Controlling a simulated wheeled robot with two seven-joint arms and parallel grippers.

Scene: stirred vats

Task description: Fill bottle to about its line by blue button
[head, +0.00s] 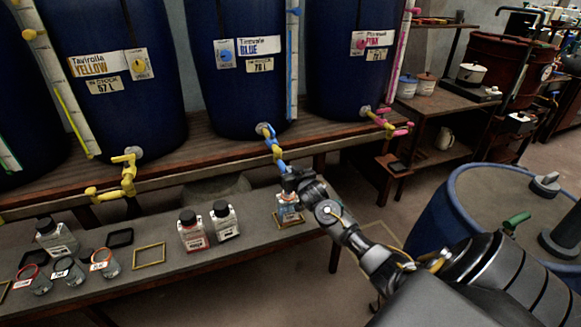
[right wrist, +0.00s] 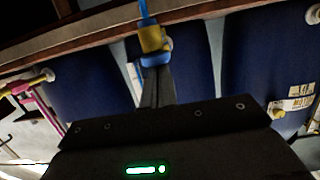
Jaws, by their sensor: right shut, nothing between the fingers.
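The blue vat (head: 235,100) stands on the bench in the middle, with a round blue button (head: 225,56) beside its label. Its tap (head: 268,135) has a yellow body and a blue spout pointing down; in the right wrist view a blue and yellow tap (right wrist: 155,42) lies just beyond the fingers. A clear bottle (head: 289,208) with a blue-marked label stands below the tap; its top is hidden by my gripper, and its line and fill level are too small to read. My right gripper (head: 287,178) is shut and empty, close under the spout; contact cannot be told.
Yellow (head: 105,80) and pink (head: 352,75) vats flank the blue one. Red-labelled (head: 193,232) and white-labelled (head: 225,222) bottles stand left of the gripper. Jars and an empty yellow frame (head: 149,256) lie farther left. A blue drum (head: 440,225) is at right.

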